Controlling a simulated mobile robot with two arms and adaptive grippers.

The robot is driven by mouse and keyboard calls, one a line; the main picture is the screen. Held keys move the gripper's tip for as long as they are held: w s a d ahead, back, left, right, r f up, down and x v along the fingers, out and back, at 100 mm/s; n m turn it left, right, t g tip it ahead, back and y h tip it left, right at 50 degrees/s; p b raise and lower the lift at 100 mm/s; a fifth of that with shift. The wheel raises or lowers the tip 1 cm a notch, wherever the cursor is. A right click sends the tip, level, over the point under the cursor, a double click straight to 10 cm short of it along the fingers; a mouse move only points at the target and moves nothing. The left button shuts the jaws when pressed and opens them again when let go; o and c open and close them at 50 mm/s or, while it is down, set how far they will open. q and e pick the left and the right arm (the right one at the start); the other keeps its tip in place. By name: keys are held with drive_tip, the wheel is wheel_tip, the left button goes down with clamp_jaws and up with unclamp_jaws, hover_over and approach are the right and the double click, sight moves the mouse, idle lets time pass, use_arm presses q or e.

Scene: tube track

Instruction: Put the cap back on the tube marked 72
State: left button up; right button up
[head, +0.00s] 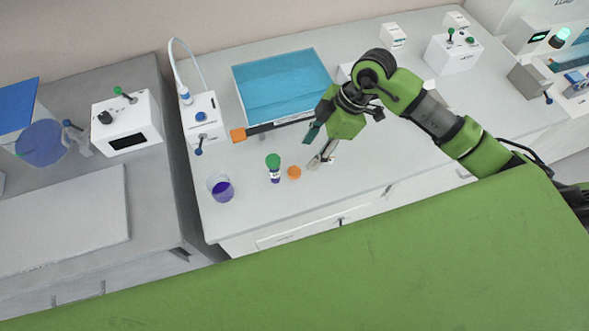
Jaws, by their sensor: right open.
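A small tube (275,176) with a pale label and dark purple contents stands upright on the bench. A green round top (273,160) is on it. The number on its label is too small to read. An orange disc-shaped cap (294,172) lies on the bench just right of the tube, apart from it. My right gripper (317,148) is open, tilted down above the bench to the right of the orange cap. Nothing shows between its fingers. My left gripper is out of view.
A cup with purple liquid (222,190) stands left of the tube near the front edge. The bench front right of the gripper is fairly clear.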

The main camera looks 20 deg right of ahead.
sight(294, 172)
drive_tip(key=shift+x, duration=2.2)
drive_tip(key=shift+a, duration=0.1)
drive_tip(key=p+x, duration=0.2)
drive_tip(key=x, duration=0.2)
drive_tip(key=shift+w+a+f, duration=0.1)
drive_tip(key=shift+w+f, duration=0.1)
drive_tip(key=shift+a+f, duration=0.1)
drive_tip(key=shift+f, duration=0.25)
drive_tip(key=c, duration=0.7)
